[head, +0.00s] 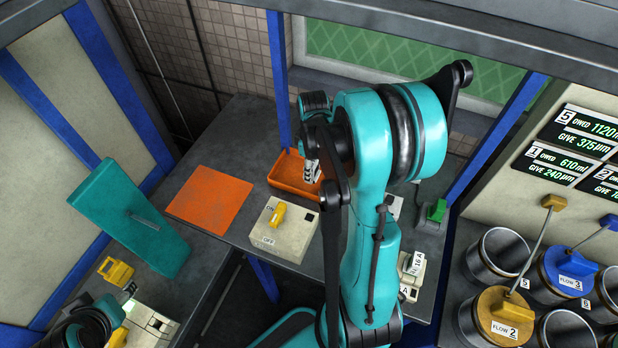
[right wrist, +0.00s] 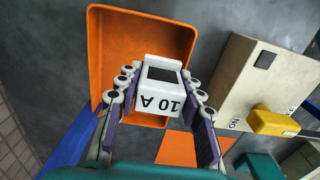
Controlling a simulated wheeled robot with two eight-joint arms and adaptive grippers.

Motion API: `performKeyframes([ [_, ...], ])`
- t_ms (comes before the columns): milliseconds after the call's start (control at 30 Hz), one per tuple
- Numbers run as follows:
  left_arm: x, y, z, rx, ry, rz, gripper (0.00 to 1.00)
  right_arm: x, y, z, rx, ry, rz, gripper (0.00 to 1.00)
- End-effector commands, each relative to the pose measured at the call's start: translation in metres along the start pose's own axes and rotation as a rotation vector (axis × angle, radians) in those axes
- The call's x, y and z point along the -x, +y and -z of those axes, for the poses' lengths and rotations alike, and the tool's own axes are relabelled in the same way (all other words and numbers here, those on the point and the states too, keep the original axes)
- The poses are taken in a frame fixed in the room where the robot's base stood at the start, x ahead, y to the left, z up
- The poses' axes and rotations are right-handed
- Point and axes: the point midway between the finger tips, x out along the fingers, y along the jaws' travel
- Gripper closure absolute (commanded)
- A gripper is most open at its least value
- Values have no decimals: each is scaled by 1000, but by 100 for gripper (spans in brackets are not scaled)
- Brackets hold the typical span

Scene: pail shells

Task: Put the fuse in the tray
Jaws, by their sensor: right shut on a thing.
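The fuse (right wrist: 160,90) is a white block marked 10 A with a dark face, seen in the right wrist view. My right gripper (right wrist: 160,105) is shut on it, with the fingers on both sides. The orange tray (right wrist: 103,50) lies behind the fuse in that view, and the fuse appears over its inside. In the head view the tray (head: 283,181) sits at the back of the grey bench, and my right gripper (head: 312,168) points down at its right part. My arm hides part of the tray there. Dark parts of my left arm show at the lower left; its fingers are unclear.
A beige switch box (head: 285,240) with a yellow lever stands in front of the tray. A flat orange square (head: 210,198) lies left of it. A white block marked 16 A (head: 412,265) is at the right. Several metal pails (head: 500,250) stand far right.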

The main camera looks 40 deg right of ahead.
Motion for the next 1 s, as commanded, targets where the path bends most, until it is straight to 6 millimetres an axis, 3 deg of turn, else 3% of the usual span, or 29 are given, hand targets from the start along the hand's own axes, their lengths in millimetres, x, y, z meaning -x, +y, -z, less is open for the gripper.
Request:
performKeyframes([
  [233,-4,0,-3,0,0,0,45,-14,4,13,-1,0,0,96],
  [467,-13,0,-9,0,0,0,45,-47,4,12,-1,0,0,96],
  [867,-16,0,-11,0,0,0,45,-52,4,12,-1,0,0,96],
  [900,-15,0,-11,0,0,0,45,-51,4,12,-1,0,0,55],
  [1000,-15,0,-10,0,0,0,45,-51,4,12,-1,0,0,54],
])
